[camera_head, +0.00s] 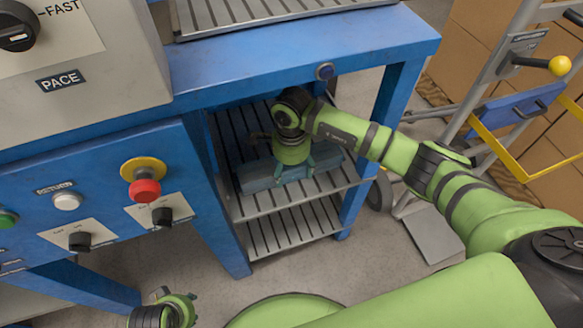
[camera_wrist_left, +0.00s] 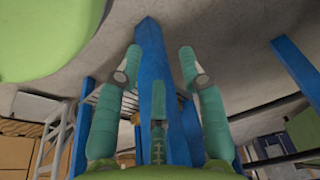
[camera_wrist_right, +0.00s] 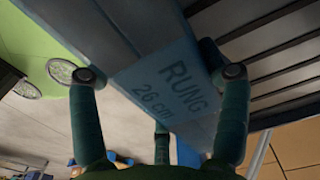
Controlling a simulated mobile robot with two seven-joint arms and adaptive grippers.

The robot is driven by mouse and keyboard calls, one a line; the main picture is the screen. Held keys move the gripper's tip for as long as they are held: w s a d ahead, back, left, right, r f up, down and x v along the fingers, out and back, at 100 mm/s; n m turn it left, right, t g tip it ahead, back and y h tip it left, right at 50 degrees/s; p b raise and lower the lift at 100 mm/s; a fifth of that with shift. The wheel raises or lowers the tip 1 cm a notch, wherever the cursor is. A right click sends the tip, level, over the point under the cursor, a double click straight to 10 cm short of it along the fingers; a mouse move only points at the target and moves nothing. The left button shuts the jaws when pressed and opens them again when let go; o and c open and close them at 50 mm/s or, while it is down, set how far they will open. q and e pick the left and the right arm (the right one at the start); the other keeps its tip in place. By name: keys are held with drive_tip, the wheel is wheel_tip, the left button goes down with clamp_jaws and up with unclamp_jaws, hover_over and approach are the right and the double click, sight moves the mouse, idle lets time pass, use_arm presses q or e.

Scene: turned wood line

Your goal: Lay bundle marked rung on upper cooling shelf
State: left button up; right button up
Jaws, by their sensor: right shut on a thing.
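The bundle (camera_head: 258,178) is a long grey-blue block; its label "RUNG 26 cm" reads in the right wrist view (camera_wrist_right: 170,92). My right gripper (camera_head: 292,168) is shut on it, with fingers on both sides, inside the blue frame. The bundle is at the upper slatted shelf (camera_head: 325,186); I cannot tell whether it rests on it or hangs just above. My arm hides part of the shelf. My left gripper (camera_head: 172,308) is low at the bottom of the head view. Its fingers are spread and empty in the left wrist view (camera_wrist_left: 158,70).
A lower slatted shelf (camera_head: 290,232) lies beneath. Blue posts (camera_head: 380,125) and a top beam (camera_head: 300,62) frame the opening. The control panel (camera_head: 100,200) with a red button (camera_head: 145,190) stands left. A hand truck (camera_head: 490,95) and cartons (camera_head: 475,40) stand right.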

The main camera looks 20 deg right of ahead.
use_arm(q)
drive_tip(key=shift+r, duration=0.1)
use_arm(e)
drive_tip(key=o, duration=1.6)
drive_tip(key=shift+c, duration=0.2)
use_arm(q)
drive_tip(key=shift+r, duration=0.2)
use_arm(e)
wheel_tip(320, 180, up, 8)
drive_tip(key=shift+f+p, duration=0.2)
drive_tip(key=shift+p, duration=0.5)
use_arm(q)
drive_tip(key=f, duration=0.3)
drive_tip(key=shift+s+f, duration=0.4)
